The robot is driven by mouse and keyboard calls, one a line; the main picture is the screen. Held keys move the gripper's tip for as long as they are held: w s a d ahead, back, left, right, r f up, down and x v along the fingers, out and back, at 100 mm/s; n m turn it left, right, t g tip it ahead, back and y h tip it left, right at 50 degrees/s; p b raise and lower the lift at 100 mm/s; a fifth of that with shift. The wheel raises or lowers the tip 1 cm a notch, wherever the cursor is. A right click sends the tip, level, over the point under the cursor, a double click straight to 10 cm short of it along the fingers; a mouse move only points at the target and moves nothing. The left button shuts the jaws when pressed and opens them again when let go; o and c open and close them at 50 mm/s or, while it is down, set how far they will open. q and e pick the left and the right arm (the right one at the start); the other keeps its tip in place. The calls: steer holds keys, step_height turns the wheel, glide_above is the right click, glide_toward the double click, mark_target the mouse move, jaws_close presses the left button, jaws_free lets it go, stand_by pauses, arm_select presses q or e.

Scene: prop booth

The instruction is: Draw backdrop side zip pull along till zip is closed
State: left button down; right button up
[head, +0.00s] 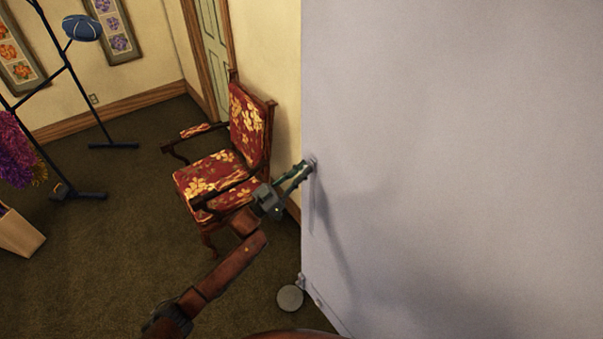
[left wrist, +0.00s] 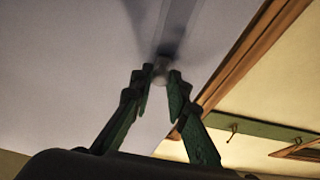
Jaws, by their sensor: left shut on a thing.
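The backdrop (head: 450,150) is a large pale grey-lilac panel filling the right of the head view; it also fills the upper left of the left wrist view (left wrist: 70,70). My left gripper (head: 306,166) is at its left edge, at about mid-height in the picture. Its green fingers are shut on the small pale zip pull (left wrist: 160,73), which sits between the fingertips in the left wrist view. A strip (left wrist: 176,25) runs up the panel from the pull; I cannot tell how its two sides meet. My right gripper is not in view.
A red floral armchair (head: 212,180) stands left of the panel, behind my left arm. A round grey foot (head: 290,298) is at the panel's lower left corner. A dark rack (head: 85,115) with a blue cap (head: 82,28) stands far left. Carpet in front is clear.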

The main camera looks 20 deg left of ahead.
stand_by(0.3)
arm_select(q)
steer(key=c, duration=1.9)
jaws_free()
steer(key=shift+a, duration=0.1)
steer(key=v, duration=1.2)
steer(key=shift+r, duration=0.1)
